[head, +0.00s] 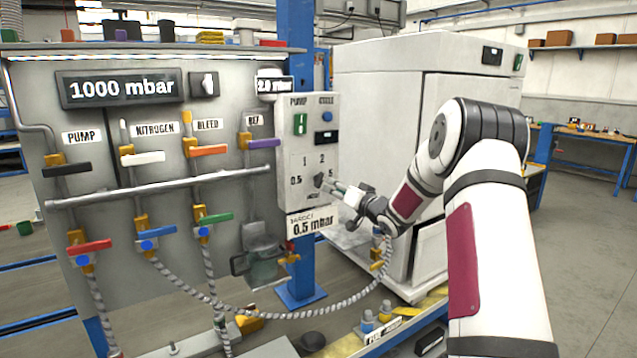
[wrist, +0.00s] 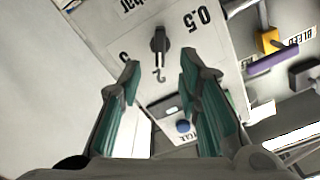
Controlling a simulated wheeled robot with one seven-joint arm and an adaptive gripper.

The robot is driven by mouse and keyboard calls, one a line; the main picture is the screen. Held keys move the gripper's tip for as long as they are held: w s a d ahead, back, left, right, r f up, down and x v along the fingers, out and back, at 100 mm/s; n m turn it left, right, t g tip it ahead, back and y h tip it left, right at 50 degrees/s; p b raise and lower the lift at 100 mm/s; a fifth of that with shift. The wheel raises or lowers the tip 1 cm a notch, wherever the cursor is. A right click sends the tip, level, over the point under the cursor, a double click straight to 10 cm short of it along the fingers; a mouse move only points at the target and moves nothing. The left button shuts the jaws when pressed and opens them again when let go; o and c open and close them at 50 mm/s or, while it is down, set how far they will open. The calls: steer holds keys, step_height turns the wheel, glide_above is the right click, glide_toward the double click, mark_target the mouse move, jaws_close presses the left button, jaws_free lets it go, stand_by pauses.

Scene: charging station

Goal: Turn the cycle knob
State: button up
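A dark knob (head: 319,180) sits low on the front of the grey control box (head: 288,208), among the marks 0.5, 1, 2 and 5. The word CYCLE stands at the upper right of the box, above a dark blue button (head: 327,116). My gripper (head: 337,187) is at the right of the knob in the head view. In the wrist view its green-padded fingers (wrist: 159,64) are spread apart, with the knob just beyond the gap between the tips. Nothing is between them.
A green switch (head: 300,123) is at the box's upper left. A panel of coloured valve handles, such as the purple one (head: 263,143), stands to the left. A white cabinet (head: 375,100) stands behind my arm. A ribbed hose (head: 290,314) hangs below.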

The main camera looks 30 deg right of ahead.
mark_target(322, 181)
steer(key=w, duration=0.9)
steer(key=shift+w+a, duration=0.15)
steer(key=shift+a, duration=0.05)
jaws_close()
